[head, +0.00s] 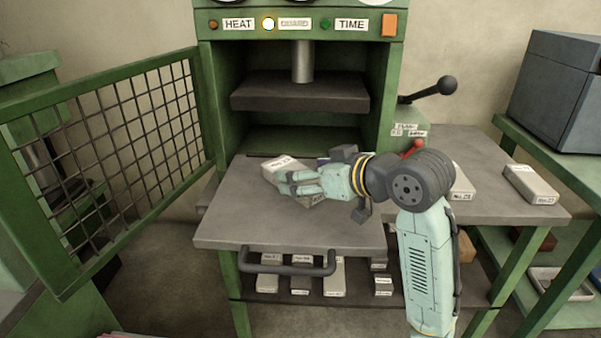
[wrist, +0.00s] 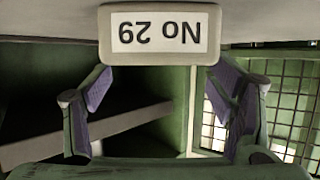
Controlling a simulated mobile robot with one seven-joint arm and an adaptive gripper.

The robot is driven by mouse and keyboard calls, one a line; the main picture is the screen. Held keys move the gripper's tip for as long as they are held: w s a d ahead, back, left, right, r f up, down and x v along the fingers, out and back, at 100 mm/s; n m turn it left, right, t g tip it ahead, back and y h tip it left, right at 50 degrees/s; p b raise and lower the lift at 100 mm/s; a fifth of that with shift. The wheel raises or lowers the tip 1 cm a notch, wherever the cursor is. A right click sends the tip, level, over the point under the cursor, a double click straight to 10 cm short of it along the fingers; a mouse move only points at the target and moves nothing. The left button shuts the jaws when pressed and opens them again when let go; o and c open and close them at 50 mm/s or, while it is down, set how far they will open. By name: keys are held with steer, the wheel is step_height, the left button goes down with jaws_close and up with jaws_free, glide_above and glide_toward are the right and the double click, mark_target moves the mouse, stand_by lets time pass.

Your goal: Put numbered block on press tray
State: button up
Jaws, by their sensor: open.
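A pale numbered block (head: 284,163) lies on the grey press tray (head: 230,222), which sticks out in front of the press. In the wrist view its end face (wrist: 155,34) shows the label "No 29" upside down. My gripper (head: 283,182) is low over the tray at the block, covering part of it in the head view. In the wrist view my gripper (wrist: 160,88) is open, with a finger toward each side of the block and a visible gap between them. I cannot tell whether the fingers touch the block.
The green press (head: 393,80) stands behind the tray, its dark upper plate (head: 300,92) raised. The mesh guard (head: 130,150) is swung open at left. Two blocks (head: 530,184) (head: 462,183) lie on the right bench. Several more fill the shelf below. The tray's front left is bare.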

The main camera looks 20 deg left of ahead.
steer(key=b+v, duration=0.1)
steer(key=v, duration=0.9)
stand_by(0.9)
